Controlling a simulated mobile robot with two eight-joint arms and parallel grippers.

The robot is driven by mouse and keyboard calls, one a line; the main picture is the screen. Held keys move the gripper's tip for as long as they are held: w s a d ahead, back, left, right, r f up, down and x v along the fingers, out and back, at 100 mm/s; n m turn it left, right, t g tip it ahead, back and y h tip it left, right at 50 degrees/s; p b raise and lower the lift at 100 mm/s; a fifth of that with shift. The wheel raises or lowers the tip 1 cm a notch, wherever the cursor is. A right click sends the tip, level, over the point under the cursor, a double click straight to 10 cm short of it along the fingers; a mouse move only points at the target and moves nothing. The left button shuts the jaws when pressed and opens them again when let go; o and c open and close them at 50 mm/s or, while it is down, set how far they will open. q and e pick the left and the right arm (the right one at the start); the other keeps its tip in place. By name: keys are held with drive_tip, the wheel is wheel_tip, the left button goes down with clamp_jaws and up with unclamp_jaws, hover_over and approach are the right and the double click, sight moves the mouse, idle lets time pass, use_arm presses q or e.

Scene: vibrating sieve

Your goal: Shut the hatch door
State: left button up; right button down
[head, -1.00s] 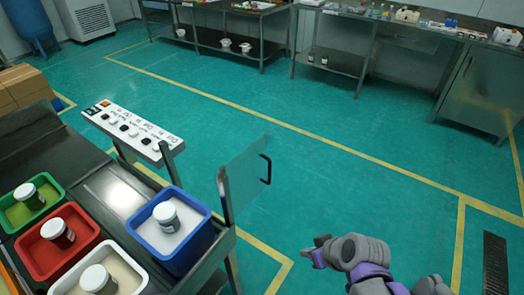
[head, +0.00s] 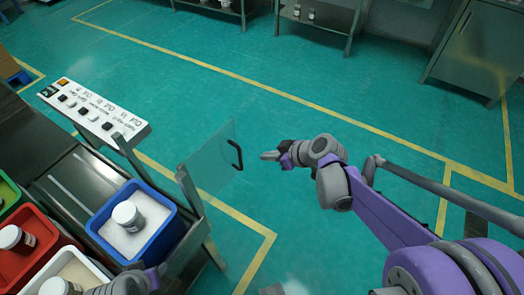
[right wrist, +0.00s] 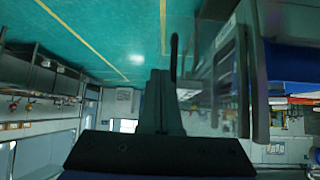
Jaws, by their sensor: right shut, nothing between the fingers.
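The hatch door (head: 212,160) is a clear panel standing open at the side of the sieve machine, hinged on a metal post. Its black handle (head: 235,155) faces right. My right gripper (head: 266,156) is shut and empty, just right of the handle in the head view, with a small gap seen between them. In the right wrist view, the handle (right wrist: 174,56) shows just beyond the shut fingertips (right wrist: 160,78); contact cannot be told. My left gripper (head: 155,277) shows partly at the bottom edge, its jaws unclear.
Blue bin (head: 180,238) and red bin (head: 50,263) with white-lidded jars stand on the machine at left. A white button panel (head: 92,108) stands behind the door.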

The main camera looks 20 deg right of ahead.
drive_tip(key=w+a+r+b+x, duration=0.1)
drive_tip(key=r+x, duration=0.1)
drive_tip(key=x, duration=0.9)
drive_tip(key=shift+w, duration=0.25)
drive_tip(key=shift+w+r, duration=0.1)
